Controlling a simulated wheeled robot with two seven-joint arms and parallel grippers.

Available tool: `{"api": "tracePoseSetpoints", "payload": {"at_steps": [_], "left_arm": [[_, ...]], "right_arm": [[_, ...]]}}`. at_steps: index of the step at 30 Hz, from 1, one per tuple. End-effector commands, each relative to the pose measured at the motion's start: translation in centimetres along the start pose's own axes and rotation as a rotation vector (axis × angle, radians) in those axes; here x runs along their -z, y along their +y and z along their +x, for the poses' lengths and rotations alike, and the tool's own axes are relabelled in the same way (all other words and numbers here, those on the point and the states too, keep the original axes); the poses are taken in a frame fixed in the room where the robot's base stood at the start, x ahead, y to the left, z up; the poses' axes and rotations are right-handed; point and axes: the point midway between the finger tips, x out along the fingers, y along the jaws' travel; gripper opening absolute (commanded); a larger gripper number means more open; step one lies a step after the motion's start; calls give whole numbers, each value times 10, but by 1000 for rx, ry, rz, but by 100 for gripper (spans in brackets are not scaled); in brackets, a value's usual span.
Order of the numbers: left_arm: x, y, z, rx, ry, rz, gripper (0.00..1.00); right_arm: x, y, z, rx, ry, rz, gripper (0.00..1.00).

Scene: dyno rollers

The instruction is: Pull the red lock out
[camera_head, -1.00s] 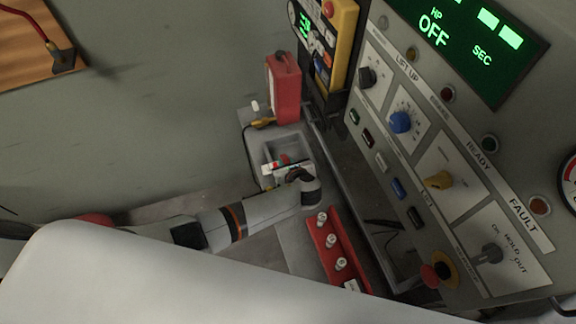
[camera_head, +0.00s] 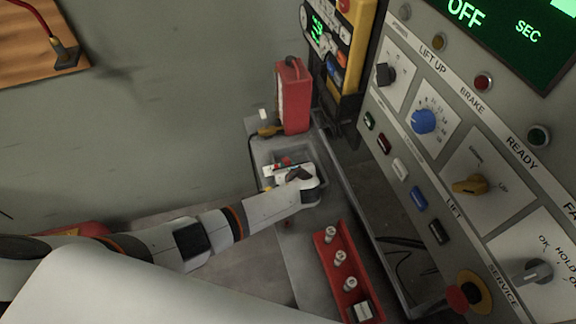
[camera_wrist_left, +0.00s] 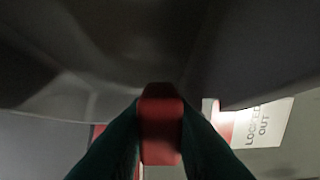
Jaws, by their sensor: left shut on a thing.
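The red lock (camera_wrist_left: 160,122) shows in the left wrist view as a small dark red block between the two dark fingers. My left gripper (camera_wrist_left: 160,135) is shut on it. In the head view my left gripper (camera_head: 283,172) reaches into a grey box (camera_head: 256,152) on the bench, low in front of the control panel. A small bit of red and a white tag show at its fingertips there. A "LOCKED OUT" tag (camera_wrist_left: 264,122) hangs just right of the fingers in the wrist view. How the lock is seated is hidden. My right gripper is not in view.
A red can-like case (camera_head: 294,98) stands behind the grey box. A red tray with several small cylinders (camera_head: 325,262) lies in front of it. The control panel (camera_head: 470,140) with knobs and buttons rises close on the right.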

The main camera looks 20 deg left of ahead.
Motion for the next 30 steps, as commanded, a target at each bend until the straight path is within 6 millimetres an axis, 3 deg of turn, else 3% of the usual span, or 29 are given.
{"api": "tracePoseSetpoints", "payload": {"at_steps": [8, 9, 13, 23, 30], "left_arm": [[0, 0, 0, -1, 1, -1, 0], [0, 0, 0, -1, 1, -1, 24], [0, 0, 0, -1, 1, -1, 45], [2, 0, -2, 0, 1, -1, 45], [20, 0, -27, -2, -3, 1, 45]], "right_arm": [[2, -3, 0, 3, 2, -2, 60], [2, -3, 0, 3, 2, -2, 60], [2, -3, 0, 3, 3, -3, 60], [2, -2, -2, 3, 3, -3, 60], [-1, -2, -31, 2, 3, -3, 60]]}}
